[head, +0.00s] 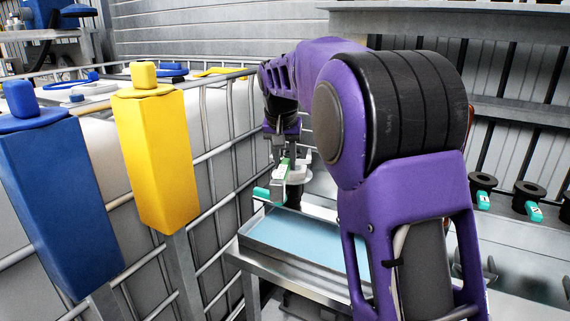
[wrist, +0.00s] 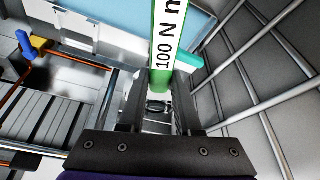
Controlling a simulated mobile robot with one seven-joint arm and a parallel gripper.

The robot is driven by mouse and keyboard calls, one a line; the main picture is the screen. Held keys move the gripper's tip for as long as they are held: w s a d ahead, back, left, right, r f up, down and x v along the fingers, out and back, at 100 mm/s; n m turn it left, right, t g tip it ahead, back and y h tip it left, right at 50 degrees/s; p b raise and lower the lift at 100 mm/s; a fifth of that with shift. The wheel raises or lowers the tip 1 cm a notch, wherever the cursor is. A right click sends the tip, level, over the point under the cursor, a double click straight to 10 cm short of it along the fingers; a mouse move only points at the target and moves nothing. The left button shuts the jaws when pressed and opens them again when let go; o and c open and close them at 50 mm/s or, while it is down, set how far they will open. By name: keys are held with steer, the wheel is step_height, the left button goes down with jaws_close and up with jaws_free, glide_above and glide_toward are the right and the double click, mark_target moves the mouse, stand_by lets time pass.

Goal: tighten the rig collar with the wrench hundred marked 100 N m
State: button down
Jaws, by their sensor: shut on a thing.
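The wrench marked "100 N m" shows in the wrist view as a green bar with a white label (wrist: 165,45). My gripper (wrist: 158,103) is shut on it, with one dark finger on each side. In the head view my gripper (head: 284,165) holds the green wrench (head: 283,172) above the blue-floored tray (head: 300,236). A teal piece (head: 262,193) shows just below and left of it. A grey round part on a dark stem (head: 295,198) stands close behind the gripper. I cannot tell whether it is the rig collar or whether the wrench touches it.
A caged white tank (head: 222,150) stands close on the left, with a yellow post (head: 155,160) and a blue post (head: 55,190) before it. Black flanged fittings with teal pieces (head: 483,181) stand on the right. A blue-and-yellow valve (wrist: 30,45) shows in the wrist view.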

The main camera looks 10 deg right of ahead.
steer(key=shift+r, duration=2.85)
steer(key=shift+s+a, duration=0.1)
